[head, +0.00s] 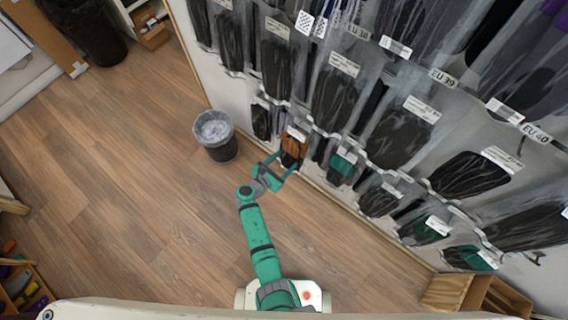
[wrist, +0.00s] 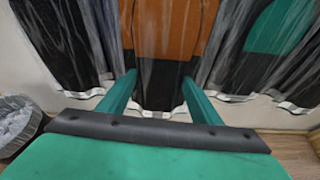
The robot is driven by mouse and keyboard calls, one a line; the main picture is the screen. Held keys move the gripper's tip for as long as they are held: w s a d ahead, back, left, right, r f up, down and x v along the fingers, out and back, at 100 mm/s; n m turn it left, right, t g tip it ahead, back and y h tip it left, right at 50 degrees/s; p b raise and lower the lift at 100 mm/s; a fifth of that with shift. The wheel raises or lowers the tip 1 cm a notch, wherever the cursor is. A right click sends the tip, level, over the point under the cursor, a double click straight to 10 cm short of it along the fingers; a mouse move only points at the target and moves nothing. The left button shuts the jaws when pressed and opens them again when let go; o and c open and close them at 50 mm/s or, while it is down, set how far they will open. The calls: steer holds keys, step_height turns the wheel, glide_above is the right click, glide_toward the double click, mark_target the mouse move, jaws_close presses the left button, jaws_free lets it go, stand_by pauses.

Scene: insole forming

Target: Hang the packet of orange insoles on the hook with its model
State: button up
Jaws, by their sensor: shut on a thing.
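The packet of orange insoles (head: 293,146) is a clear packet with an orange upper part, a dark lower part and a white label. In the head view it is at the lower row of the wall display, with my gripper (head: 279,168) at its lower end. In the wrist view the packet (wrist: 166,40) fills the middle, and the two green fingers of my gripper (wrist: 158,92) are on either side of its dark lower part. My gripper is shut on this packet. The hook behind the packet is hidden, and I cannot tell whether the packet hangs on it.
A packet with a green part (head: 342,165) hangs just right of the orange one, and a small black packet (head: 262,120) just left. A lined waste bin (head: 222,148) stands on the floor to the left. The wooden floor (head: 140,190) is clear.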

mark_target(288, 158)
steer(key=shift+w+d, duration=0.55)
steer(key=shift+w, duration=0.2)
steer(key=shift+x, duration=0.8)
steer(key=shift+f, duration=0.2)
steer(key=o, duration=1.2)
steer(key=shift+c, duration=0.2)
steer(key=shift+s+a, duration=0.1)
steer(key=shift+s, duration=0.1)
steer(key=v, duration=1)
steer(key=shift+s, duration=0.15)
